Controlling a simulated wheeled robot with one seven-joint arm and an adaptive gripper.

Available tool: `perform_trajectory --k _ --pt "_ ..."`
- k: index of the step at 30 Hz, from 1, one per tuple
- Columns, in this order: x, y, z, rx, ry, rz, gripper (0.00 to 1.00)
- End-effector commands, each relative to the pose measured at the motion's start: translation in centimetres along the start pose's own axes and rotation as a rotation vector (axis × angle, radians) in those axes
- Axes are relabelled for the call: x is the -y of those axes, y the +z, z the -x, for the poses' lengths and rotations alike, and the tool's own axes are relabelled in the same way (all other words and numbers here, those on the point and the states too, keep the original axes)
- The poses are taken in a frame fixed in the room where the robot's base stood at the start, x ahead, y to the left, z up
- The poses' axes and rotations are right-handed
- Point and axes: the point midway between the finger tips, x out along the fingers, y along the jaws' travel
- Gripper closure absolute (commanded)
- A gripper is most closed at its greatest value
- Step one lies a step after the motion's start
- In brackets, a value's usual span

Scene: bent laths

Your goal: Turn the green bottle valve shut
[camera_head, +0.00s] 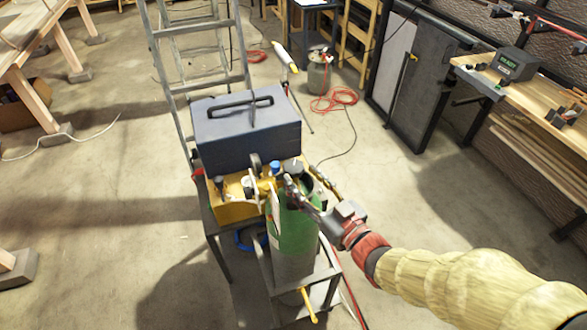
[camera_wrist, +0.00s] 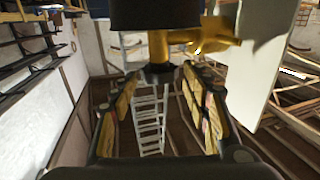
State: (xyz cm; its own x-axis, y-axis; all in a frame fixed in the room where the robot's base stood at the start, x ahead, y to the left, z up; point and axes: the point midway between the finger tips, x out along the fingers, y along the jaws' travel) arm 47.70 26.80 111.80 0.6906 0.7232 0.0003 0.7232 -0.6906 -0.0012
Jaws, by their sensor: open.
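The green bottle (camera_head: 293,232) stands upright on a small dark stand in the head view. Its top is partly hidden by my gripper (camera_head: 298,190), which reaches in from the right. In the wrist view a dark knob (camera_wrist: 155,14) on a brass-coloured stem (camera_wrist: 158,48) fills the top middle, probably the bottle's valve. My gripper (camera_wrist: 165,95) shows there with its yellow-padded fingers spread apart, with nothing held between them. The knob is near the fingers in the picture; I cannot tell whether they touch it.
A ladder (camera_head: 195,60) stands behind. A pale plate (camera_wrist: 255,60) hangs close on the right in the wrist view.

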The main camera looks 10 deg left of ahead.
Motion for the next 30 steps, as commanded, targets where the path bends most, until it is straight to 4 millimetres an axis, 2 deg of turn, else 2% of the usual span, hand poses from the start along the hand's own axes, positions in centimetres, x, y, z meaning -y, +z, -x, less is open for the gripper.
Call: perform_trajectory --k 6,10,20,30 --pt "0.0 0.1 -3.3 0.000 -0.001 0.000 0.53" --pt "0.0 0.1 -4.4 0.001 0.001 0.000 0.53" --pt "-0.1 0.0 -4.8 0.000 0.003 0.001 0.53" --pt "-0.1 0.0 -4.8 0.000 0.003 0.001 0.71"
